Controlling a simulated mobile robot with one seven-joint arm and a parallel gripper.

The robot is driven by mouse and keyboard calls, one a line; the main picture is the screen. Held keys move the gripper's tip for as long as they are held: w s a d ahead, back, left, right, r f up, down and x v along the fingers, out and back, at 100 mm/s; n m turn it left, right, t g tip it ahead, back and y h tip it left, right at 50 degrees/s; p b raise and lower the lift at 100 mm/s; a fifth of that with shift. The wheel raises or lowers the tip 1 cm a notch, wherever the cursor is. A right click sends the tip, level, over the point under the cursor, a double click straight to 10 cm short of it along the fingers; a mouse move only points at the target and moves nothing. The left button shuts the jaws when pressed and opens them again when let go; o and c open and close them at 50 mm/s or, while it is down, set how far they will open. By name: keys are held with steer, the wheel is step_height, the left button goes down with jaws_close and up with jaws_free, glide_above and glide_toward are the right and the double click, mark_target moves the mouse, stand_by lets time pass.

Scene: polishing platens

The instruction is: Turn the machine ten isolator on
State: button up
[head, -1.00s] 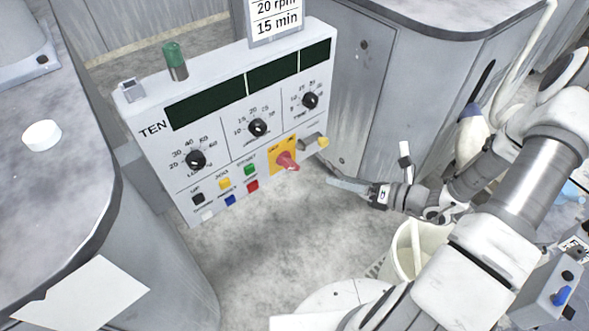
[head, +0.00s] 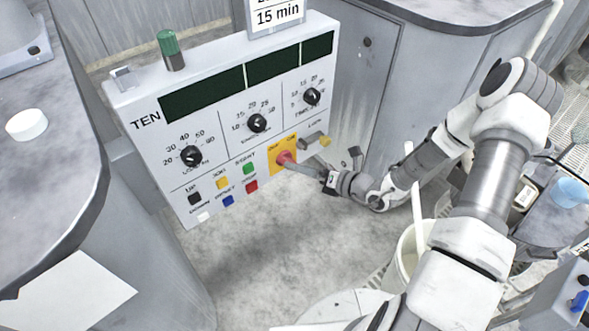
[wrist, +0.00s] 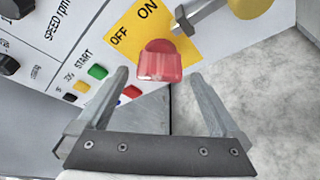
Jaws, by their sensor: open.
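The machine ten panel (head: 150,150) is a white upright box marked TEN. Its isolator is a red knob (head: 284,158) on a yellow plate (head: 277,165) at the panel's lower right. In the wrist view the red knob (wrist: 160,62) shows ahead of my gripper, between the lines of its two fingers, on the yellow plate (wrist: 122,42) marked OFF and ON. My gripper (wrist: 165,85) is open and empty, its fingertips close to the knob on either side. In the head view my gripper (head: 300,168) reaches the knob from the right; contact cannot be told.
A metal hasp with a yellow part (head: 324,141) sticks out just right of the isolator. Coloured buttons, including a green one (head: 248,168) and a red one (head: 251,187), lie to its left. A white bucket (head: 405,255) stands below my arm.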

steer(key=shift+b+x, duration=0.3)
steer(key=shift+x, duration=1.25)
steer(key=shift+c, duration=0.2)
steer(key=c, duration=1.2)
